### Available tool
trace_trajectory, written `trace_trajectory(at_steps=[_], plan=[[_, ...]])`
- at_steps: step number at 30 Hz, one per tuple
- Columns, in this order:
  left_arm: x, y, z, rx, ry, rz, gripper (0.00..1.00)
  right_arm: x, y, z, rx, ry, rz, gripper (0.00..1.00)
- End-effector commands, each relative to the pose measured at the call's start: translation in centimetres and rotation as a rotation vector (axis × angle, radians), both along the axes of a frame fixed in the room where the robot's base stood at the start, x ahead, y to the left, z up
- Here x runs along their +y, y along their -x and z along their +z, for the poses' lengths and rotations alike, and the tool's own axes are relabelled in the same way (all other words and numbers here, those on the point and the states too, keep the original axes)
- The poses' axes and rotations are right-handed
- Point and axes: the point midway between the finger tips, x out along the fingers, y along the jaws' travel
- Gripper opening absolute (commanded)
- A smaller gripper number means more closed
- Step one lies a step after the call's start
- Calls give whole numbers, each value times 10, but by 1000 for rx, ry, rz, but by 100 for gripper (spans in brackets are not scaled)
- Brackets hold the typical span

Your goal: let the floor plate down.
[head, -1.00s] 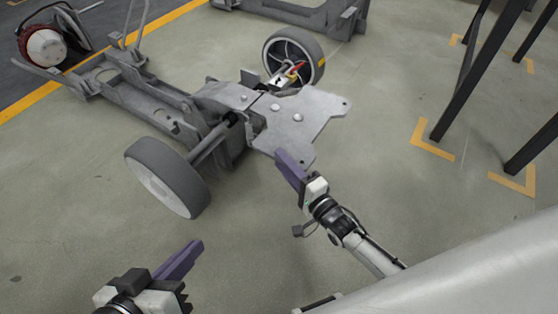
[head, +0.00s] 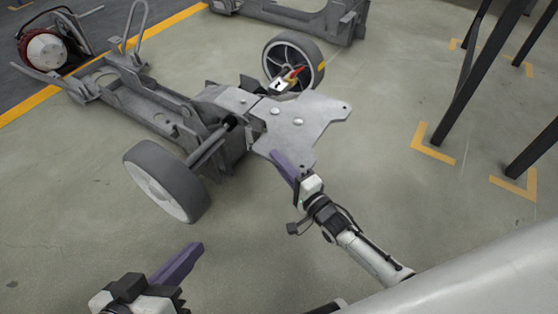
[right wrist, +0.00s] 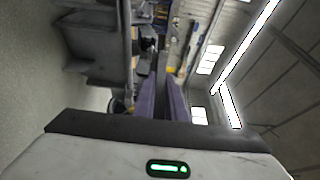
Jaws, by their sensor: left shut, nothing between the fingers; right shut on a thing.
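The floor plate (head: 308,115) is a flat grey metal sheet with round bolt heads, at the front end of the chassis in the head view. Its outer part reaches right over the floor; I cannot tell its exact tilt. My right gripper (head: 278,153) is shut on the plate's near edge. In the right wrist view its purple fingers (right wrist: 162,92) close on the plate's thin edge (right wrist: 162,70). My left gripper (head: 199,246) is shut and empty, low in the head view, well apart from the plate.
The grey chassis frame (head: 160,112) runs to the upper left, with a near wheel (head: 165,180) and a far wheel (head: 292,62). Dark stand legs (head: 465,90) are at right. The near floor is clear.

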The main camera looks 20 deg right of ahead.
Motion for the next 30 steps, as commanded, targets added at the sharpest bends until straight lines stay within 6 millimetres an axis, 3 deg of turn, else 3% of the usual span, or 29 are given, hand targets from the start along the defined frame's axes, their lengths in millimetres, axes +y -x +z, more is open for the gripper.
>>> trace_trajectory(at_steps=[12, 26, 27, 30], plan=[[0, 0, 0, -3, 2, -1, 0, 1, -1, -26, -72, -62, 4, 0], [-1, 0, 1, -3, 4, 0, 0, 0, 1, -29, -92, -73, 1, 0], [-1, 0, 1, -3, 4, 0, 0, 0, 1, -28, -92, -73, 1, 14], [-1, 0, 1, -3, 4, 0, 0, 0, 2, -28, -93, -73, 1, 30]])
